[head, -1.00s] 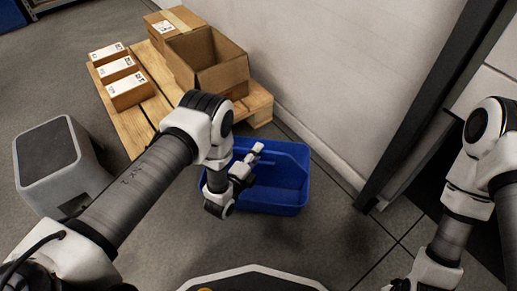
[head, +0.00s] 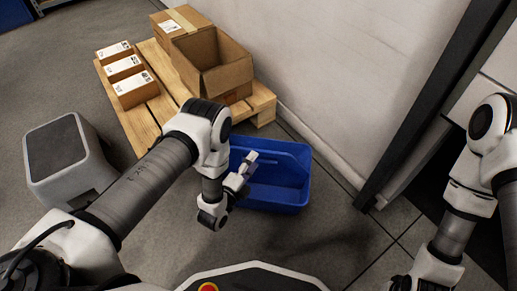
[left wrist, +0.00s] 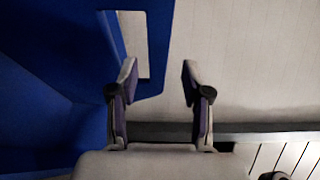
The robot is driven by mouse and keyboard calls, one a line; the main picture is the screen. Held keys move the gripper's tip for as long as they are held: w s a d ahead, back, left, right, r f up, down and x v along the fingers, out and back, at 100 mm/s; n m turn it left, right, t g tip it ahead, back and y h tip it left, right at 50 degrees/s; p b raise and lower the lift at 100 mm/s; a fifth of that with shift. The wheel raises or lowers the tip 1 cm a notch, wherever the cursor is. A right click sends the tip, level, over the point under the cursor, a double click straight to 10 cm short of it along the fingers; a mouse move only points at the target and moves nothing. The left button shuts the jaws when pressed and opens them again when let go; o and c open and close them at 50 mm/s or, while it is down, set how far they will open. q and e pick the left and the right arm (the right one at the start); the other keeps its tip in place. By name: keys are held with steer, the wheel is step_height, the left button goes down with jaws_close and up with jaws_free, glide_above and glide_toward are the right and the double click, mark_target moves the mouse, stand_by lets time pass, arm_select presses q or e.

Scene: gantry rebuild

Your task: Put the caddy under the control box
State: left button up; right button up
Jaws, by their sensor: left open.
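The caddy (head: 285,190) is a blue open bin standing on the floor beside the wall, just in front of the pallet. My left gripper (head: 248,166) is open and empty over the caddy's left part. In the left wrist view, blue caddy wall (left wrist: 60,100) fills the left side. A blue strip beside a slot shows between the open fingers of my left gripper (left wrist: 160,75); whether it lies between them in depth I cannot tell. My right gripper (head: 398,285) is cut off at the bottom edge. I cannot identify a control box.
A wooden pallet (head: 262,103) behind the caddy carries an open carton (head: 222,78), a closed carton and small labelled boxes. A grey box with a dark top (head: 70,165) stands at the left. A dark post (head: 415,110) rises at the right. Floor in front of the caddy is clear.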

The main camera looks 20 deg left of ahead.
arm_select(q)
steer(key=p+v, duration=0.5)
steer(key=v, duration=0.2)
steer(key=shift+p, duration=0.35)
arm_select(e)
step_height(320, 180, up, 7)
steer(key=shift+s, duration=0.15)
arm_select(q)
steer(key=s+a+r+n+g+y, duration=0.2)
steer(key=s+a+n+g, duration=0.1)
steer(key=s+n+g, duration=0.5)
steer(key=s+a+r+n+g+y, duration=0.2)
steer(key=s+n+g, duration=0.7)
steer(key=s+n, duration=0.4)
steer(key=shift+s+a+r, duration=0.25)
steer(key=shift+s+a, duration=0.15)
steer(key=shift+s, duration=0.65)
